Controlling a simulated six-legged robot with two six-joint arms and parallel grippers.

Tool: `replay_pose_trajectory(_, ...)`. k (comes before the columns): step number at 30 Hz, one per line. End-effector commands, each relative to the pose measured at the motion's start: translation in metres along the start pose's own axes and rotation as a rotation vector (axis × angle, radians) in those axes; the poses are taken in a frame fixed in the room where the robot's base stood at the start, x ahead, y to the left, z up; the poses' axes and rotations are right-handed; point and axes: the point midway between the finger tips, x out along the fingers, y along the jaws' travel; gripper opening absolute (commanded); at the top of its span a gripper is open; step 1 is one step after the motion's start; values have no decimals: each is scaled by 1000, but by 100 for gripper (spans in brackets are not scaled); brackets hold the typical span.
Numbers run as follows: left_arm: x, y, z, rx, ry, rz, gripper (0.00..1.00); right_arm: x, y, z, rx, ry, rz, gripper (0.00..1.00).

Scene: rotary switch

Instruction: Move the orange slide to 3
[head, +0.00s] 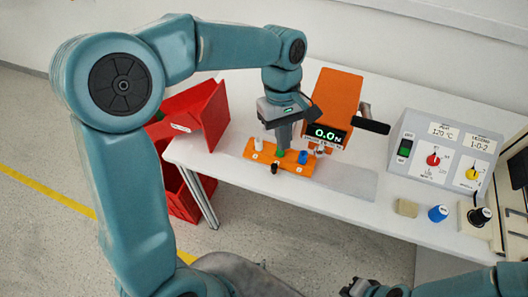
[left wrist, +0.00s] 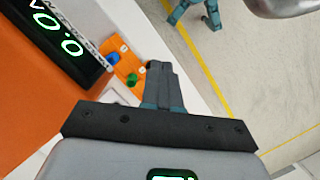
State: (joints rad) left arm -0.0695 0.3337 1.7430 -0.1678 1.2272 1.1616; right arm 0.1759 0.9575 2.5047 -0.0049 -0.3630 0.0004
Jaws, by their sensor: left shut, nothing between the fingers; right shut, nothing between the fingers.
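I cannot tell which part is the orange slide or where a 3 is marked. An orange board (head: 262,157) with white, green, black and blue pegs lies on the white table; it also shows in the left wrist view (left wrist: 118,45). My left gripper (head: 284,146) is shut and empty, pointing down over the board near the green peg, and partly covers it. In the left wrist view its closed fingers (left wrist: 158,66) show beside the green peg (left wrist: 132,80). My right gripper (head: 358,287) is shut and empty, low at the bottom edge, away from the table.
Behind the board stands an orange device (head: 337,92) with a 0.0 display and black handle (head: 372,126). A grey control box (head: 445,150) with red and yellow knobs stands to the right. A tan block (head: 407,208) and blue knob (head: 438,213) lie nearby. Red bins (head: 208,118) are left.

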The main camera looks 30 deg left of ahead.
Motion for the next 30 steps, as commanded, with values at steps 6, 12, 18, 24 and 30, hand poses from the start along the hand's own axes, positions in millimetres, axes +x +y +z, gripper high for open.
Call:
replay_pose_trajectory(6,-5,-25,-12,-191,-312,115,0,22,8,0,0,0,0,0)
replay_pose_trajectory(12,-14,-67,-64,-447,-532,324,0,49,18,-1,0,0,0,0)
replay_pose_trajectory(18,-8,-143,-136,-766,-580,532,0,76,28,-2,0,0,0,0)
replay_pose_trajectory(24,6,-193,-162,-919,-550,568,0,84,30,-2,0,0,0,0)
replay_pose_trajectory(30,21,-185,-160,-930,-551,566,0,85,31,-2,0,0,0,0)
